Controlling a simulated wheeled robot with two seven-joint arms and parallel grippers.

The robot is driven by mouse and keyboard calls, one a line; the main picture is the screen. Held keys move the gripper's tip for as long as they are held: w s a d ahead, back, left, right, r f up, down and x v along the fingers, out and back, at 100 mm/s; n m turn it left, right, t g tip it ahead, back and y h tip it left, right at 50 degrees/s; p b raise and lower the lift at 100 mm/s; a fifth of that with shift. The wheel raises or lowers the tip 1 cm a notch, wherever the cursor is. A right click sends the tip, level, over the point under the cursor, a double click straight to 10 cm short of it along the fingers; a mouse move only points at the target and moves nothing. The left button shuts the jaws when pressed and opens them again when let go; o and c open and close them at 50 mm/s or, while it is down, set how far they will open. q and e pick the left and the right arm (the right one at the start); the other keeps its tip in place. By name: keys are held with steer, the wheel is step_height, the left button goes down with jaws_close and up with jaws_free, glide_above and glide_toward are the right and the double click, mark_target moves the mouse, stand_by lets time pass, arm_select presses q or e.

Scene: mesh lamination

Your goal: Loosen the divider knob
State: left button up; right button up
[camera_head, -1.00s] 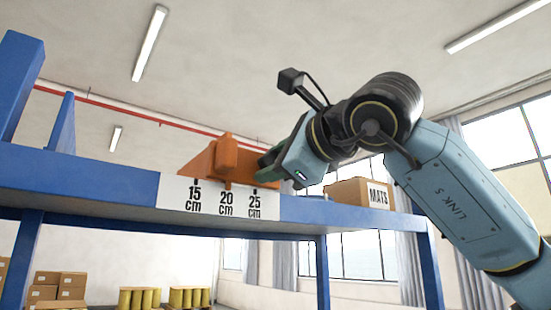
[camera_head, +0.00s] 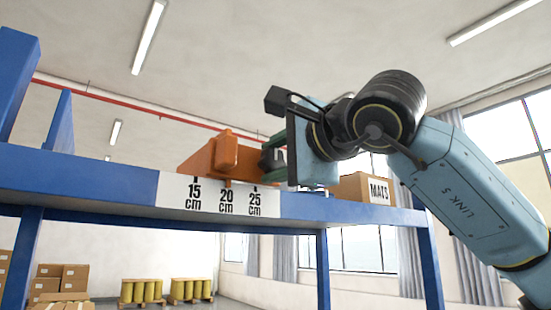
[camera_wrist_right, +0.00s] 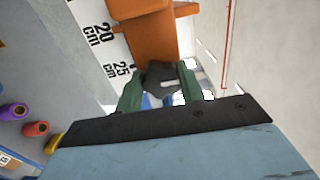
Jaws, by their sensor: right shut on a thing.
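The orange divider (camera_head: 209,157) stands on the blue shelf behind the white 15, 20 and 25 cm scale (camera_head: 218,197). A dark knob (camera_wrist_right: 161,77) with a pale line on its face is at the divider's right end, near the 25 cm mark. My right gripper (camera_head: 273,155) is at that end. Its green fingers lie either side of the knob in the right wrist view and are shut on it. Part of the knob is hidden by the fingers in the head view. My left gripper is not in view.
A cardboard box marked MATS (camera_head: 362,188) stands on the shelf (camera_head: 95,180) to the right, behind my right wrist. Blue upright panels (camera_head: 60,124) rise at the shelf's left. Colored rolls (camera_wrist_right: 36,129) show low in the right wrist view.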

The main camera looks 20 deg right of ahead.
stand_by(0.3)
steer(key=o, duration=1)
steer(key=shift+s, duration=0.1)
steer(key=shift+s+d, duration=0.15)
steer(key=shift+s, duration=0.25)
steer(key=b+v, duration=0.3)
steer(key=v, duration=0.9)
steer(key=shift+s+b, duration=0.25)
steer(key=shift+b, duration=0.1)
